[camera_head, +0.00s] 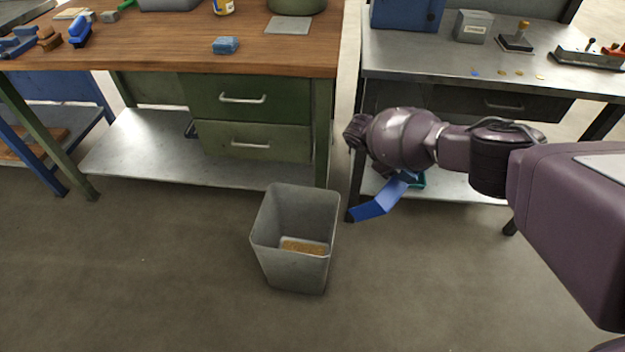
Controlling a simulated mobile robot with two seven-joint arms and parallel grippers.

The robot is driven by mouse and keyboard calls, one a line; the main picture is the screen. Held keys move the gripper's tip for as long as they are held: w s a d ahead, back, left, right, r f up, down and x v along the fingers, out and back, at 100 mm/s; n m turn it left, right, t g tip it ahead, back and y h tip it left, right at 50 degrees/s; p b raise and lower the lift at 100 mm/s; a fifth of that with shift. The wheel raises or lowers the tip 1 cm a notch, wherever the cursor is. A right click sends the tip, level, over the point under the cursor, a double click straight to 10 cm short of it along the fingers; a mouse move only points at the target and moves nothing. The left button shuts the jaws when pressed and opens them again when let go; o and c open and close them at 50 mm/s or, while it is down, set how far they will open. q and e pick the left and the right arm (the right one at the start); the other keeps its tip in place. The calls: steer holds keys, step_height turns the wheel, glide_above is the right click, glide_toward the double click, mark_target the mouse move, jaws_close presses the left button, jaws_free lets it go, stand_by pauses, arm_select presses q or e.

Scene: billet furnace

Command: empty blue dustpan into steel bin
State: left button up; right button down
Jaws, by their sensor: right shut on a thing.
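The steel bin (292,267) stands upright on the floor in front of the wooden bench. It is open at the top, and some tan-brown material lies at its bottom. The blue dustpan (378,204) hangs tilted to the right of the bin, its lower end near the bin's right rim but apart from it in the picture. My right gripper (394,172) is shut on the dustpan; my own wrist largely hides its fingers. I cannot tell whether anything is left on the dustpan. My left gripper is not in view.
A wooden workbench (150,45) with green drawers stands behind the bin, with brushes and a blue block (226,45) on top. A steel table (440,60) stands at the right, holding a grey box (473,26) and a stamp. The floor left and in front of the bin is clear.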

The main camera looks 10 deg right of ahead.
steer(key=s+d+m+g+y, duration=0.2)
steer(key=d+m+g+y, duration=0.2)
steer(key=d, duration=0.6)
steer(key=shift+r+m+y, duration=0.3)
steer(key=shift+r+m, duration=0.05)
steer(key=shift+m, duration=0.75)
steer(key=shift+d+r, duration=0.1)
steer(key=shift+d, duration=0.25)
